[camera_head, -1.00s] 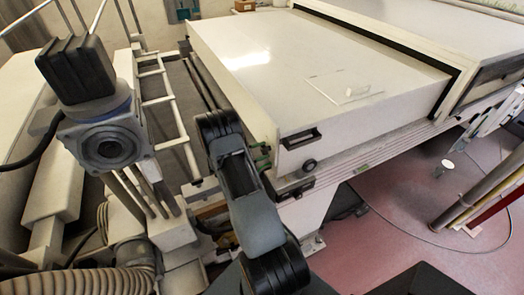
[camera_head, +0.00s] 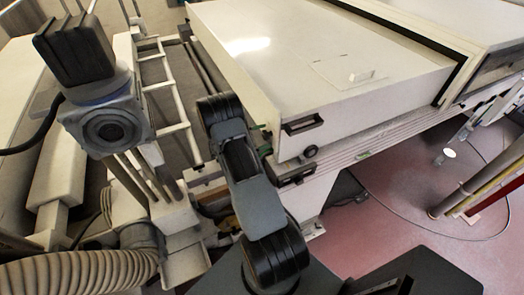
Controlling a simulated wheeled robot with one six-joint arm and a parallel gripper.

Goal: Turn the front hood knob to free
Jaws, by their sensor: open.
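The hood (camera_head: 290,55) is a large pale box with a flat top, and it looks closed. A small round black knob (camera_head: 311,151) sits low on its front end, near the lower corner. My arm (camera_head: 250,190) rises from the bottom middle to the left of the knob. Its upper joint stands near the hood's left front corner, apart from the knob in the picture. I cannot make out my gripper or its fingertips. I cannot read the knob's setting at this size.
A dark recessed handle (camera_head: 302,124) is above the knob, and a dark latch-like part (camera_head: 296,174) is below it. A motor-like unit (camera_head: 108,125) and a ribbed hose (camera_head: 80,272) crowd the left. Open reddish floor (camera_head: 385,235) lies to the right, crossed by a thin cable.

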